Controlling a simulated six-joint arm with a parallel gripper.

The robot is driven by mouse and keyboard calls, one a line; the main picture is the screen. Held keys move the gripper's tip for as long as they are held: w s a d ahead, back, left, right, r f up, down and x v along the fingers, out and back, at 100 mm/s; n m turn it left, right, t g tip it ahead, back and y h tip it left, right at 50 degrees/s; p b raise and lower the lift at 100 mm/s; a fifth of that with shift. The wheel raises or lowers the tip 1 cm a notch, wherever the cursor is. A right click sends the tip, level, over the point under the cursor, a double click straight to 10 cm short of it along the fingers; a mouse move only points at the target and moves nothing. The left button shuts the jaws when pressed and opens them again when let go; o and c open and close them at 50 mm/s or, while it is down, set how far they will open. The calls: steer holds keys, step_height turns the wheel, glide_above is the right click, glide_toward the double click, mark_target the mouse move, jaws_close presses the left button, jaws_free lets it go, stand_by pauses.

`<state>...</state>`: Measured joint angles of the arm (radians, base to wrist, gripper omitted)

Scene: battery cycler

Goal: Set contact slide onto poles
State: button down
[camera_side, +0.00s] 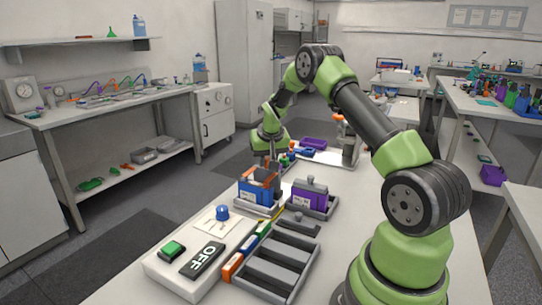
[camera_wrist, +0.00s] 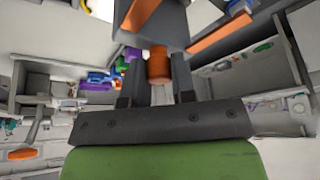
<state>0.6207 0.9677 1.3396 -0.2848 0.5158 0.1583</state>
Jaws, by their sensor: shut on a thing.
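My gripper (camera_side: 272,160) points down behind a blue battery block (camera_side: 257,193) in the side view. In the wrist view its dark fingers (camera_wrist: 158,84) are shut on a short orange cylinder (camera_wrist: 158,66), which looks like the grip of the contact slide. A grey body with orange bars (camera_wrist: 217,33) is just beyond the fingers; it is cut off at the top edge. An orange and dark frame (camera_side: 262,173) shows at the top of the blue block in the side view. Whether it touches the poles cannot be told, as the contact area is hidden.
A purple block (camera_side: 307,198) stands in a grey tray to the right of the blue one. In front are an empty slotted grey rack (camera_side: 275,268), a white panel with an OFF sign (camera_side: 203,258) and a blue knob (camera_side: 222,212). A purple bin (camera_side: 314,143) lies behind.

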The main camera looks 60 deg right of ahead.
steer(key=shift+a, duration=0.3)
steer(key=c, duration=0.9)
jaws_free()
steer(key=shift+d, duration=0.1)
steer(key=shift+c, duration=0.2)
steer(key=v, duration=1)
